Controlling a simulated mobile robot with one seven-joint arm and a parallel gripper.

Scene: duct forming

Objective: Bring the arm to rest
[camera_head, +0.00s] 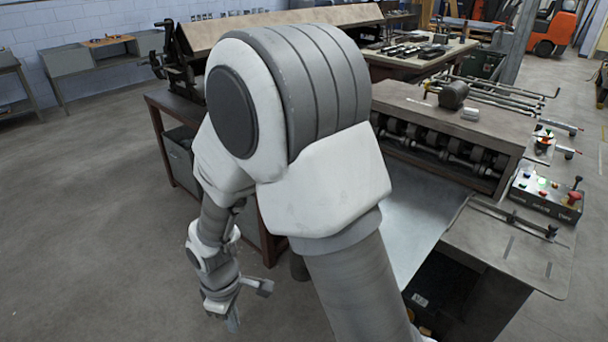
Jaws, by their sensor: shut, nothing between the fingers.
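My arm (320,180) fills the middle of the view, white and grey, with its large joint raised close to the camera. The arm folds over and hangs down on the left side. My gripper (234,322) is low in the picture, pointing down over the bare floor. Its fingers are together with nothing held. It is apart from the machine and the benches.
A forming machine (450,119) with rollers stands to the right, with a metal sheet (415,222) in front. A control box (546,195) with coloured buttons is at the right. A brown-framed bench (157,135) stands behind my arm. The floor (80,220) at left is clear.

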